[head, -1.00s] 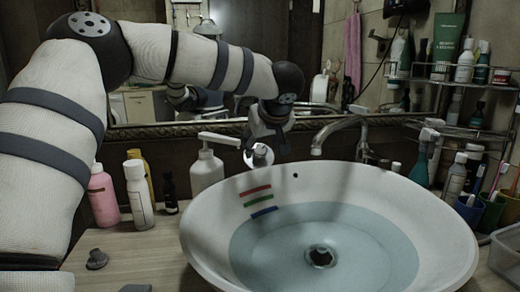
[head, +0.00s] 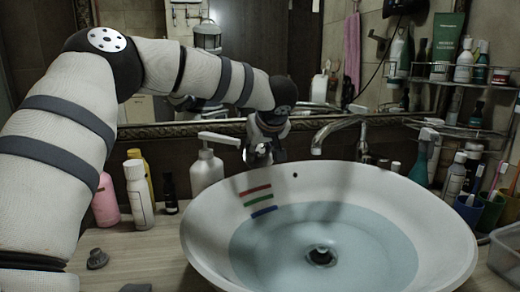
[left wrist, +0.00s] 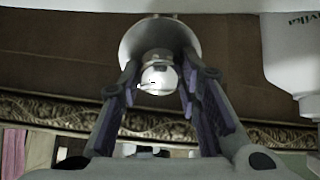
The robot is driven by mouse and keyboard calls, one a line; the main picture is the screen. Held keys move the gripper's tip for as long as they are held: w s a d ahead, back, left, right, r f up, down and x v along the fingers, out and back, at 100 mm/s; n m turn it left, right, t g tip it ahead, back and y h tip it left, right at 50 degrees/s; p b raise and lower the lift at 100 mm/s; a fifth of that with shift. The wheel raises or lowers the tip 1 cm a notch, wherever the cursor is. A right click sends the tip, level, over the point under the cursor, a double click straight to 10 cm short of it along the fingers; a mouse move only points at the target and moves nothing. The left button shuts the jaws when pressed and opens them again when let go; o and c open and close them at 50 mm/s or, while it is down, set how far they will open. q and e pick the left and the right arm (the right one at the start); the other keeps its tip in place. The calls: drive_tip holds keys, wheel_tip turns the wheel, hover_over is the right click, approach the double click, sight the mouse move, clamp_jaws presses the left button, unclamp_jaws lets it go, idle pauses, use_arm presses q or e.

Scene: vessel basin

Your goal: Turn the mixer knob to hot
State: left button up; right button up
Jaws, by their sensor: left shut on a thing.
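The mixer knob (left wrist: 158,78) is a shiny round metal piece in front of a pale round base (left wrist: 160,38) in the left wrist view. My left gripper (left wrist: 158,86) has one finger on each side of the knob and is shut on it. In the head view my left gripper (head: 261,150) is at the wall behind the basin, left of the spout, and largely hides the knob. The chrome spout (head: 340,127) reaches over the rear of the basin. My right gripper is not in view.
The white basin (head: 450,222) holds water and has red, green and blue stripes inside. A white pump bottle (head: 206,172) stands close left of my gripper. A pink bottle (head: 105,203) and a white bottle (head: 139,196) stand further left. Crowded shelves (head: 455,85) are on the right.

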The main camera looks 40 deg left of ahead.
use_arm(q)
drive_tip(key=n, duration=0.6)
drive_tip(key=n+g, duration=0.1)
drive_tip(key=n, duration=0.4)
drive_tip(key=shift+s+f+n, duration=0.1)
drive_tip(key=shift+n, duration=0.2)
drive_tip(key=n, duration=0.5)
drive_tip(key=shift+n+g+h, duration=0.3)
drive_tip(key=shift+n+h, duration=0.1)
drive_tip(key=shift+n, duration=2.3)
drive_tip(key=o, duration=1.2)
drive_tip(key=shift+c, duration=0.2)
